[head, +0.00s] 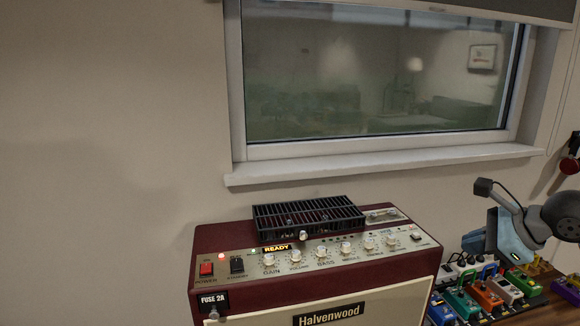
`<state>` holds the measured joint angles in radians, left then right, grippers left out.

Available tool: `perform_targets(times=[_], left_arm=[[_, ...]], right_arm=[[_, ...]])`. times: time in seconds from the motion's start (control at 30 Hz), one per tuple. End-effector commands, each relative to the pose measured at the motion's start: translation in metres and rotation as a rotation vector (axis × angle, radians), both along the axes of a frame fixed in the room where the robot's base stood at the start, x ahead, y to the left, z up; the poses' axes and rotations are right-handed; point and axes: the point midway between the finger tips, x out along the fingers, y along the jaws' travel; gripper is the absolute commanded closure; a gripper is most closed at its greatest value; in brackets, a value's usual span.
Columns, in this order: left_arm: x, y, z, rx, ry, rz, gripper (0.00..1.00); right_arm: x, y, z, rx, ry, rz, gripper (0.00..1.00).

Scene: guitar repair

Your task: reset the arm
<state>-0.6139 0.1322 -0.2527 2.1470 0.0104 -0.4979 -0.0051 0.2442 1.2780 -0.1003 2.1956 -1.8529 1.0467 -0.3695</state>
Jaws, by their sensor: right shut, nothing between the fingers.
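My right arm comes in from the right edge, with a dark round joint and a grey link. Its gripper (524,259) points down above the effect pedals at the right, beside the amplifier. The gripper is shut, and I see nothing held in it. Its fingertips are small and partly hard to make out against the pedals. My left gripper is not in view.
Several coloured pedals (487,292) crowd the wooden surface at the right. A window sill (380,166) runs behind. The left wall is bare.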

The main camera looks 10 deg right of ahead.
Motion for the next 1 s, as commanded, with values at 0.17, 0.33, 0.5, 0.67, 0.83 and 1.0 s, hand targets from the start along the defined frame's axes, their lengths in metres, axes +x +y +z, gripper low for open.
perform_targets(times=[0.17, 0.33, 0.5, 0.67, 0.83, 1.0], left_arm=[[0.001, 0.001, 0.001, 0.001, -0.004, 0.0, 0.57], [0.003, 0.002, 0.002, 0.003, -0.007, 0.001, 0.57], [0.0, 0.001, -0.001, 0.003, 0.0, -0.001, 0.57], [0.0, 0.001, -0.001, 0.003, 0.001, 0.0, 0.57], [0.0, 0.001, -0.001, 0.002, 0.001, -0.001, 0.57], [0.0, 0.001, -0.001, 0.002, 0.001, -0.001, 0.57]], right_arm=[[-0.013, 0.063, -0.046, 0.425, 0.124, 0.053, 1.0], [-0.031, 0.12, -0.077, 0.973, 0.292, 0.007, 1.0], [-0.044, 0.152, -0.113, 1.681, 0.538, -0.244, 1.0], [-0.059, 0.157, -0.181, 2.286, 0.789, -0.705, 1.0], [-0.096, 0.173, -0.27, -2.652, -1.013, 1.291, 1.0], [-0.143, 0.204, -0.332, -2.127, -0.907, 1.378, 1.0]])
